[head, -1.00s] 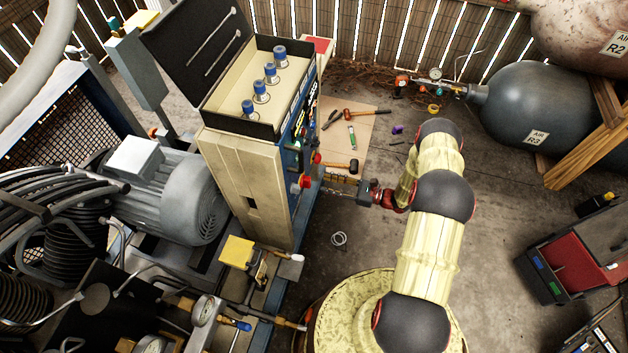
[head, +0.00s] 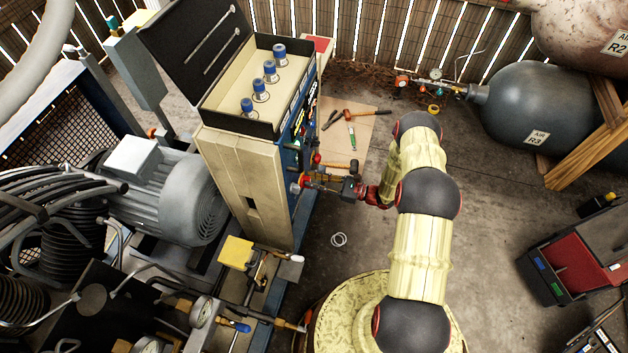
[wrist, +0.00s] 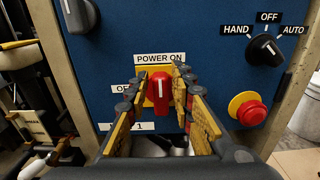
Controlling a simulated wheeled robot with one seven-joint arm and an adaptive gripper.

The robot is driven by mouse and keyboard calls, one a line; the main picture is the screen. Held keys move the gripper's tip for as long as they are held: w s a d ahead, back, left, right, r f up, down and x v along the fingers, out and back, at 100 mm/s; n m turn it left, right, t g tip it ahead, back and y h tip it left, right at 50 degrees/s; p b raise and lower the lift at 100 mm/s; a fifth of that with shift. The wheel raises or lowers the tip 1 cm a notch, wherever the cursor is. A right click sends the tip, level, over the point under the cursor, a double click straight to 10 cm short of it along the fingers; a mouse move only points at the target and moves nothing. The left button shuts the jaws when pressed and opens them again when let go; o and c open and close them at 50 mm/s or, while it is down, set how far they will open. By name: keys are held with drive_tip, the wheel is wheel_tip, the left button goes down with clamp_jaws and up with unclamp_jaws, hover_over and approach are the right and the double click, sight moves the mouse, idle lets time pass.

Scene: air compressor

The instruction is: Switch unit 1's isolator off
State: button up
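Unit 1's isolator (wrist: 159,90) is a red knob on a yellow plate, on the blue panel (wrist: 105,60) of the cabinet. Its white line stands about upright, under the POWER ON label (wrist: 160,59). A label to the left, starting with "OF", and the unit label below are partly covered by my fingers. My gripper (wrist: 156,88) is open in the wrist view, one finger on each side of the knob; I cannot tell whether either touches it. In the head view my gripper (head: 308,181) reaches the panel from the right, and the isolator is hard to make out there.
A black HAND/OFF/AUTO selector (wrist: 265,48) and a red push button (wrist: 248,108) are to the right on the panel. Another dark knob (wrist: 77,14) is at the upper left. Tools lie on a board (head: 368,128) behind my arm.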

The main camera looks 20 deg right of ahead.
clamp_jaws()
drive_tip(key=shift+n, duration=0.3)
drive_tip(key=n+b, duration=0.1)
drive_tip(key=n, duration=0.1)
drive_tip(key=s+n, duration=0.1)
drive_tip(key=n, duration=0.2)
drive_tip(key=a+n+b, duration=0.1)
drive_tip(key=n, duration=0.2)
drive_tip(key=shift+s+f+b, duration=0.3)
drive_tip(key=shift+f+b, duration=0.05)
drive_tip(key=shift+f, duration=0.05)
drive_tip(key=n+b, duration=0.1)
drive_tip(key=n, duration=0.2)
drive_tip(key=f+n+b, duration=0.1)
drive_tip(key=n, duration=0.2)
drive_tip(key=f+n+b, duration=0.1)
drive_tip(key=n, duration=0.2)
drive_tip(key=shift+s+a+b, duration=0.3)
drive_tip(key=shift+s+b, duration=0.1)
drive_tip(key=shift+f+n, duration=0.1)
drive_tip(key=shift+n, duration=0.2)
drive_tip(key=shift+o, duration=1.7)
unclamp_jaws()
